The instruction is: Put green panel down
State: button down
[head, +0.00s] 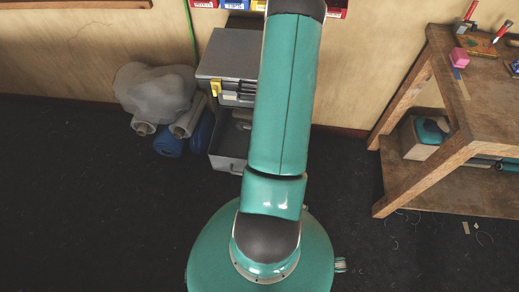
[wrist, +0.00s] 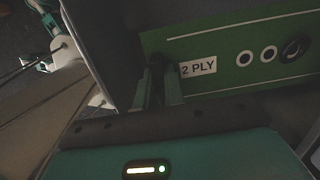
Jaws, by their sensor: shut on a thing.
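The green panel (wrist: 225,62) is in the wrist view, with a white "2 PLY" label, a white line and several round ringed holes. My gripper (wrist: 158,78) is shut on the panel near its left end, beside the label. A plain grey surface (wrist: 160,20) lies behind and above the panel; I cannot tell whether the panel touches it. In the head view my arm covers the middle, and neither the panel nor my gripper can be seen.
A grey metal cabinet (head: 228,55) with a yellow latch stands against the wall, partly behind my arm. A wooden workbench (head: 448,150) stands at right. Dark floor at left is clear.

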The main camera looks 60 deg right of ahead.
jog(key=shift+f, duration=1.4)
jog(key=c, duration=1.5)
grip_release()
jog(key=shift+r, duration=0.1)
